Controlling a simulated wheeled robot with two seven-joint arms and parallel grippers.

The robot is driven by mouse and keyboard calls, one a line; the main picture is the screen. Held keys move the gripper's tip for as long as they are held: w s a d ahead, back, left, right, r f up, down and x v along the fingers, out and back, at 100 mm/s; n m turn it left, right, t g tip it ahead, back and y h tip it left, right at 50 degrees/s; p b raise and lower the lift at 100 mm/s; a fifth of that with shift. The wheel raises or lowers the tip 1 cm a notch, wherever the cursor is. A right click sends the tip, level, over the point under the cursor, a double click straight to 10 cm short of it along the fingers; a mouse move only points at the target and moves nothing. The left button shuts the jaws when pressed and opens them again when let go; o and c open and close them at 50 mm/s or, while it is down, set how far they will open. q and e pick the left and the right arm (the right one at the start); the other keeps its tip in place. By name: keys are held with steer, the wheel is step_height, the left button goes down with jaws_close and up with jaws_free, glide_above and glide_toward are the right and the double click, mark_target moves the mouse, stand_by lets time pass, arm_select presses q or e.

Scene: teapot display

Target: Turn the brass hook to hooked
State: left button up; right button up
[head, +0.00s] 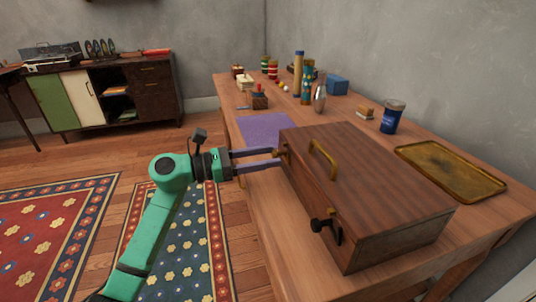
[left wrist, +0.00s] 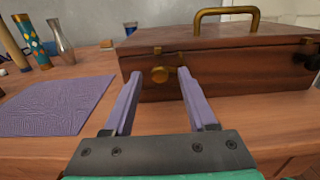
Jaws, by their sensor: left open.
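A dark wooden case (head: 370,185) with a brass handle (head: 322,158) lies closed on the table. In the left wrist view the fingertips (left wrist: 158,74) stand on either side of the hook, with nothing clearly gripped. My right gripper is out of view.
A black latch (head: 326,224) is on the case's near front end. A purple mat (head: 265,128) lies left of the case on the wooden table. Bottles and small items crowd the far end.

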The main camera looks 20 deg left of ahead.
arm_select(q)
steer(key=shift+w+d, duration=0.25)
steer(key=shift+d, duration=0.15)
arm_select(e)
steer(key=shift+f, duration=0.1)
arm_select(q)
steer(key=shift+c, duration=0.3)
jaws_close()
